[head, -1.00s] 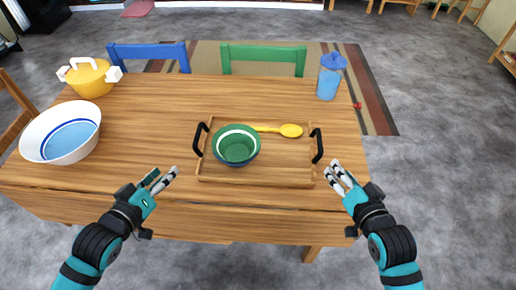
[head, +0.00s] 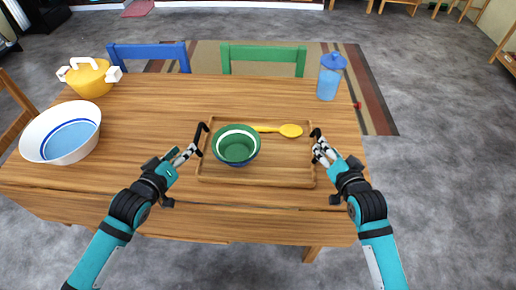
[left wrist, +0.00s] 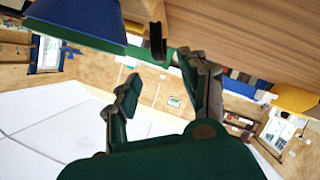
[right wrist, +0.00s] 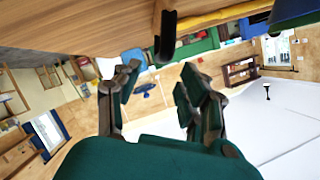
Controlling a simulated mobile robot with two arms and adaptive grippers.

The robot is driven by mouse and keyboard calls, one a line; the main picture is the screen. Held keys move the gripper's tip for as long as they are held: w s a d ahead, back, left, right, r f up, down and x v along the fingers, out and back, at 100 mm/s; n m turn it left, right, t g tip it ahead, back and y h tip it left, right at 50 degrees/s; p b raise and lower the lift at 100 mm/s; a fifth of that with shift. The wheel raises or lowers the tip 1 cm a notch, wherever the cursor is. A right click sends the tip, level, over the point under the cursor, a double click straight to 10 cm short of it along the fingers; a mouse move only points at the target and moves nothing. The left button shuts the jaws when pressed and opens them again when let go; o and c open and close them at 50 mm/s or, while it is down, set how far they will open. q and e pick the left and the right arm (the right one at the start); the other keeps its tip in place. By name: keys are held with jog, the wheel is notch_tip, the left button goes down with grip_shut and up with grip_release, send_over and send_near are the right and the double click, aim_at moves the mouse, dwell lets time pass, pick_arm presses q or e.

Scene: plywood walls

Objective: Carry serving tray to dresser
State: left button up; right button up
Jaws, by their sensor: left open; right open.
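The wooden serving tray (head: 260,180) lies on the table, with a black handle at each short end. A green bowl (head: 236,146) and a yellow spoon (head: 290,130) are on it. My left gripper (head: 194,150) is open close to the tray's left handle (head: 200,136); the handle also shows in the left wrist view (left wrist: 158,42). My right gripper (head: 320,150) is open at the right handle, partly covering it in the head view; this handle also shows in the right wrist view (right wrist: 166,38), beyond the fingers. No dresser can be made out for certain.
The wooden table (head: 160,105) also holds a white and blue bowl (head: 65,135), a yellow pot (head: 90,78) and a blue jar (head: 329,82). A blue chair (head: 150,50) and a green chair (head: 262,54) stand at its far side. Floor is free at right.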

aim_at(195, 140)
pick_arm(q)
jog(key=x, duration=0.8)
pick_arm(e)
jog(key=x, duration=0.8)
pick_arm(q)
grip_shut()
pick_arm(e)
grip_shut()
jog(key=shift+d, duration=0.1)
pick_arm(q)
jog(key=shift+a+r, duration=0.1)
pick_arm(e)
jog(key=shift+r, duration=0.15)
